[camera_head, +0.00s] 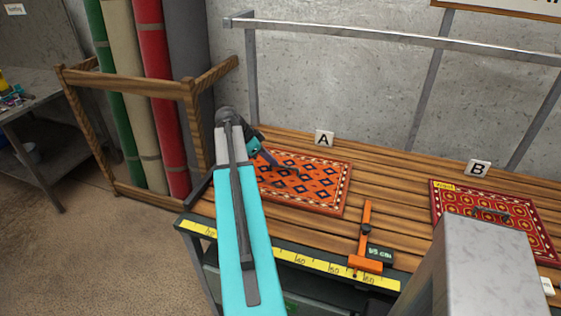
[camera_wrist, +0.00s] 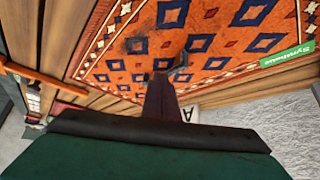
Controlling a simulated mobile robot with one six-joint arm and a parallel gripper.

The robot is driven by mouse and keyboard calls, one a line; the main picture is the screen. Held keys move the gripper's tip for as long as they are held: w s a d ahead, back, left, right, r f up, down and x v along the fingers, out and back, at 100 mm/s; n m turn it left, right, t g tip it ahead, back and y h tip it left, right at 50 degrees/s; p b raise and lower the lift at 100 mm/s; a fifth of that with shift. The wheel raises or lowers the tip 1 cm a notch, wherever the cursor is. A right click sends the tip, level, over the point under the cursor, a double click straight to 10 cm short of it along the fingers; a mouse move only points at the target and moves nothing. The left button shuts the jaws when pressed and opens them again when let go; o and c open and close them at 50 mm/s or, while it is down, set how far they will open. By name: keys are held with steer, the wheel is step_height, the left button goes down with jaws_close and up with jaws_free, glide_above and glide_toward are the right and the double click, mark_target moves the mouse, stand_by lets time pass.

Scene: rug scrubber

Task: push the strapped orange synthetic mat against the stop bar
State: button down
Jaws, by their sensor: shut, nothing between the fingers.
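The orange patterned mat (camera_head: 325,182) lies flat on the slatted bench by sign A. In the wrist view the orange mat (camera_wrist: 230,30) fills the upper middle and carries a green label reading like "Synthetic". A small dark strap or handle (camera_wrist: 181,68) shows on it. My gripper (camera_head: 275,160) is shut and empty, over the mat's left part; in the wrist view its dark fingers (camera_wrist: 160,90) point at the mat near the handle. Whether they touch it I cannot tell. The orange stop bar (camera_head: 366,225) stands right of the mat, with bare slats between.
A red mat (camera_head: 520,232) lies by sign B (camera_head: 477,168) at the right. A yellow measuring strip (camera_head: 320,266) runs along the bench's front edge, with an "85 cm" tag by the stop. A metal rail (camera_head: 350,35) stands behind. Rolled rugs (camera_head: 155,90) stand left in a wooden rack.

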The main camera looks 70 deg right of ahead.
steer(key=w+a, duration=0.2)
steer(key=w+a+b, duration=0.1)
steer(key=w+a, duration=0.1)
steer(key=w, duration=0.1)
steer(key=shift+a+b, duration=0.2)
steer(key=shift+b, duration=0.1)
steer(key=shift+w, duration=0.1)
steer(key=shift+w, duration=0.1)
